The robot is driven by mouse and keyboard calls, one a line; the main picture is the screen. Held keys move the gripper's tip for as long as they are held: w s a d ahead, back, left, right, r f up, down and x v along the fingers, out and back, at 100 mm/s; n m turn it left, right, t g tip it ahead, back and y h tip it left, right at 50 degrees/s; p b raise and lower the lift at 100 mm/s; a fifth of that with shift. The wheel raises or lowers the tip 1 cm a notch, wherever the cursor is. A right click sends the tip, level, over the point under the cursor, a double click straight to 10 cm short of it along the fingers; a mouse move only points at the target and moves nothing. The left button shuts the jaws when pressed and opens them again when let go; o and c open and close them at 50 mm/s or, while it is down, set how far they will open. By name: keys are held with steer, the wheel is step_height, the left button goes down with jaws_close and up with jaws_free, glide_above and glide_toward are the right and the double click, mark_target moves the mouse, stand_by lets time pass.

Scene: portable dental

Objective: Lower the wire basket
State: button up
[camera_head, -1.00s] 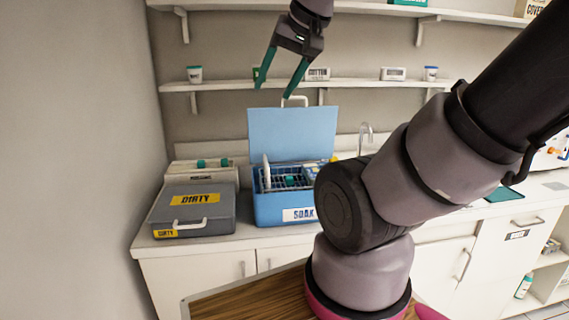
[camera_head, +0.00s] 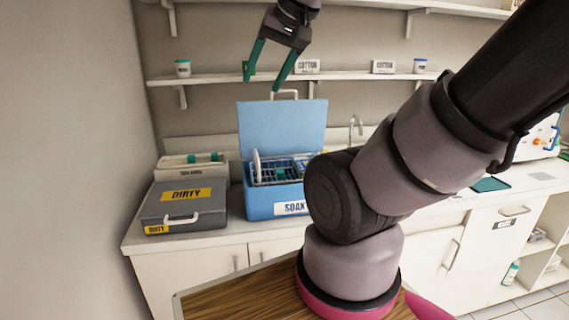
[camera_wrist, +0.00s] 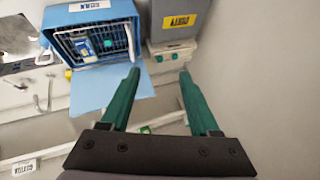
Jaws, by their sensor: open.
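The wire basket (camera_head: 276,172) sits in the mouth of the blue soak box (camera_head: 275,204), whose lid (camera_head: 282,128) stands open behind it. A white upright piece (camera_head: 257,165) shows at the basket's left side. In the wrist view the basket (camera_wrist: 104,45) shows dark wires with a blue-and-white item and a teal item in it. How deep it sits is unclear. My gripper (camera_head: 262,84) is open and empty, high above the box, with its fingers pointing down in front of the shelf. In the wrist view its teal fingers (camera_wrist: 159,80) are spread apart, clear of the basket.
A grey box marked DIRTY (camera_head: 184,206) stands left of the soak box. A shelf (camera_head: 225,78) with small tubs and cotton boxes runs behind my gripper. A tap (camera_head: 354,128) rises to the right. My arm hides part of the counter.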

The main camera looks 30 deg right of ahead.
steer(key=shift+c, duration=1.4)
steer(key=n+g, duration=0.1)
steer(key=g, duration=0.6)
glide_above(257, 154)
steer(key=d, duration=0.2)
step_height(257, 154, down, 14)
steer(key=f, duration=0.4)
steer(key=a+f, duration=0.1)
steer(key=f, duration=0.5)
steer(key=shift+w+a+f, duration=0.15)
steer(key=shift+a, duration=0.15)
steer(key=shift+c, duration=0.3)
jaws_close()
